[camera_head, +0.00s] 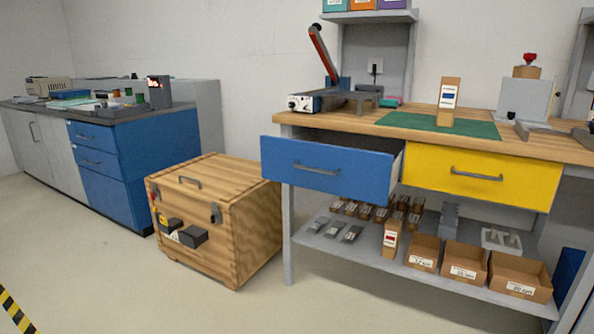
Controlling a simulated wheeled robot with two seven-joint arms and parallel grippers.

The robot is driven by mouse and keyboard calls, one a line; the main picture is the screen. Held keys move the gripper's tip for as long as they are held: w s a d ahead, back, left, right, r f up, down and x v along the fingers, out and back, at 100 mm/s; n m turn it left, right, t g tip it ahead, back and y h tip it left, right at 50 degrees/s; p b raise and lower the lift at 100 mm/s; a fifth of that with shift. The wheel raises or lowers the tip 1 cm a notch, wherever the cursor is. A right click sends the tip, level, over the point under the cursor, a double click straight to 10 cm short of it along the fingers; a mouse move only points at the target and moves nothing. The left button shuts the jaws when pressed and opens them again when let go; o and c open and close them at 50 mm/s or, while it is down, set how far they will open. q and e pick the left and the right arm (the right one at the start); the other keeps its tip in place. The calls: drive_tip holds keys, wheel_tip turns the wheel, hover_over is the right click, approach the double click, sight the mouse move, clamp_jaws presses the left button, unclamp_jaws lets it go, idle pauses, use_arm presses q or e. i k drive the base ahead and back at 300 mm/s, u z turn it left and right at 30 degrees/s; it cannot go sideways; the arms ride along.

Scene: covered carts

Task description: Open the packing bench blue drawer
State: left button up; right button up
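The packing bench (340,123) has a wooden top and grey legs, and stands at the right. Its blue drawer (285,160) is on the left under the top, with a grey bar handle (316,170) across its front. The blue drawer stands partly pulled out: its front sits forward of the yellow drawer (425,171), and its grey right side (397,172) shows. The inside of the blue drawer is hidden. The yellow drawer looks shut. Neither of my grippers is in view, and nothing is seen touching the handle.
A wooden crate (245,215) with two dark blocks at its front stands on the floor left of the bench. A blue cabinet (160,150) is farther left. The bench's lower shelf (330,253) holds cartons and small parts. Floor in front is clear.

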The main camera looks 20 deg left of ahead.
sight(365, 168)
drive_tip(key=u, duration=0.8)
drive_tip(key=i, duration=0.75)
drive_tip(key=u, duration=0.55)
